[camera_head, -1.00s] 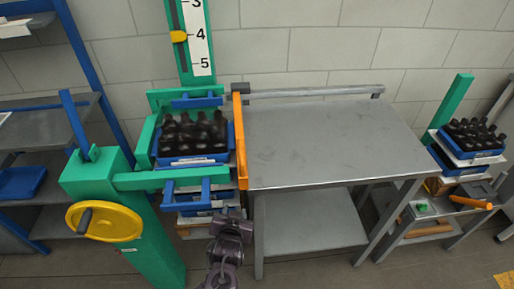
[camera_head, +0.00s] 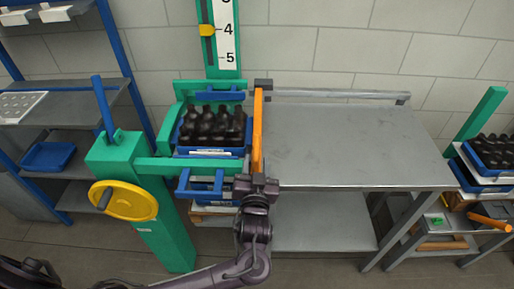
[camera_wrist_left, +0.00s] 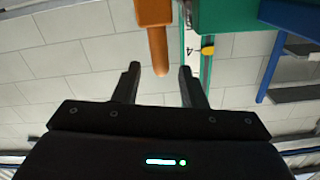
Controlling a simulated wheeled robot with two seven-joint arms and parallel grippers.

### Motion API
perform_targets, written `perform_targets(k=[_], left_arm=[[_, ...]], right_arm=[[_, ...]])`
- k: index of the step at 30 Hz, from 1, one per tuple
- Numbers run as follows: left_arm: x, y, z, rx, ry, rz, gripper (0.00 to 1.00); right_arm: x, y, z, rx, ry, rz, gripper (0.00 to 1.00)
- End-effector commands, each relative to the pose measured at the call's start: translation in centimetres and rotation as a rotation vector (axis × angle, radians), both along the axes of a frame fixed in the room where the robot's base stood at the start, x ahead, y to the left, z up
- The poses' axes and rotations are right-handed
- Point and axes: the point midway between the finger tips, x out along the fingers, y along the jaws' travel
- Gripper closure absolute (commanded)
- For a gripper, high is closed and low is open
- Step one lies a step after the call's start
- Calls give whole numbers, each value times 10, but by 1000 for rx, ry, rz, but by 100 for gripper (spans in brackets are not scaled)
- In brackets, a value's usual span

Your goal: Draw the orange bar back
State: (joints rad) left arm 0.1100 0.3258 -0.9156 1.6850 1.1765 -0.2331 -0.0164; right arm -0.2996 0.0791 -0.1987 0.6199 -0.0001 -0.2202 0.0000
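The orange bar (camera_head: 258,130) stands along the right side of the green frame, at the left edge of the grey table. My left gripper (camera_head: 257,182) is at the bar's near end in the head view. In the left wrist view my left gripper (camera_wrist_left: 159,72) is open, its two dark fingers apart. The end of the orange bar (camera_wrist_left: 154,38) shows just ahead of and partly between the fingertips, with gaps on both sides. Whether the fingers touch it I cannot tell. My right gripper is out of view.
A blue crate of dark bottles (camera_head: 211,128) sits in the green frame (camera_head: 165,165). A yellow handwheel (camera_head: 124,200) is at the left. The grey table top (camera_head: 340,145) is bare. A second bottle crate (camera_head: 488,165) stands at the far right.

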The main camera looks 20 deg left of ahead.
Motion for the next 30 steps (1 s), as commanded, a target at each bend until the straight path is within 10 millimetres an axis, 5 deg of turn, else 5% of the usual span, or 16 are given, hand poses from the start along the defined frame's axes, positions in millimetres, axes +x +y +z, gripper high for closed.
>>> perform_targets(k=[9, 21, 30], left_arm=[[46, 13, 2, 2, 1, 0, 62], [55, 16, 0, -1, 4, 0, 62], [54, 16, 0, -1, 3, 0, 100]], right_arm=[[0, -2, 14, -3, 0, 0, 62], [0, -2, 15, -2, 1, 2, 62], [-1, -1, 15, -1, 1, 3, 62]])
